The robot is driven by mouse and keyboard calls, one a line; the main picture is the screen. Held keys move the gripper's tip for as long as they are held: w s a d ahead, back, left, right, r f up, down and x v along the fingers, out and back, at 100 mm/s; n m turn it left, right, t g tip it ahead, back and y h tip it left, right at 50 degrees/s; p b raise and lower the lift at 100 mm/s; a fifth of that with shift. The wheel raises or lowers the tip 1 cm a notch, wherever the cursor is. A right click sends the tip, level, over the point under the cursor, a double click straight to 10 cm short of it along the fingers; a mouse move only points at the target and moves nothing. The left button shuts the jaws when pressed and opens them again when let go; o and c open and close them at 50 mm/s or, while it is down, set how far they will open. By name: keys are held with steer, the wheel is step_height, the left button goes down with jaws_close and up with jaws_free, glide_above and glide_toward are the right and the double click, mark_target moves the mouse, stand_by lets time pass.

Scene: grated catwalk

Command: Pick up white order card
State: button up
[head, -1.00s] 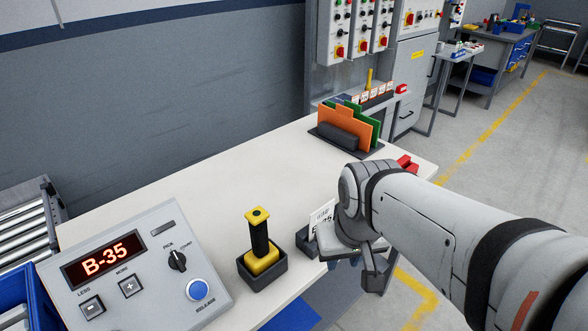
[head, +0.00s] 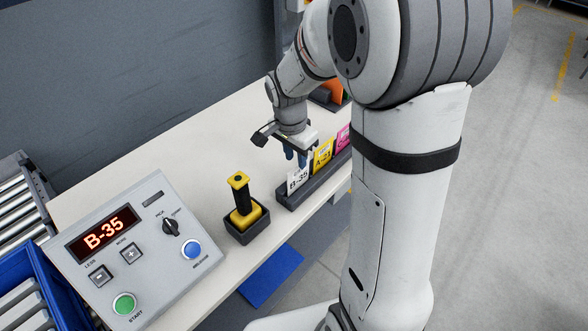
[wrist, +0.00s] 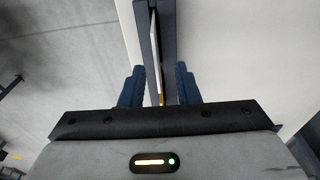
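The white order card (head: 298,181), marked B-35, stands upright in the front-left end of a dark card holder (head: 315,187) on the bench. My gripper (head: 296,157) points down right above this card, and its blue fingers are close to the card's top edge. In the wrist view my gripper (wrist: 160,86) is open, with one finger on each side of the card. The card (wrist: 155,48) shows there edge-on as a thin white strip in the holder. I cannot tell whether a finger touches it.
A yellow card (head: 323,155) and a pink card (head: 343,138) stand behind in the same holder. A yellow-and-black handle in a dark cradle (head: 243,215) stands to the left. The control panel (head: 125,255) reads B-35. The bench top (head: 180,145) is clear behind.

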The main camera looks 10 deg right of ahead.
mark_target(299, 174)
steer(key=f, duration=0.2)
steer(key=f+p, duration=0.1)
steer(key=f, duration=0.1)
steer(key=d+f, duration=0.1)
steer(key=f, duration=0.1)
steer(key=shift+f, duration=0.4)
steer(key=shift+f+b, duration=0.25)
steer(key=shift+b, duration=0.05)
stand_by(0.5)
jaws_close()
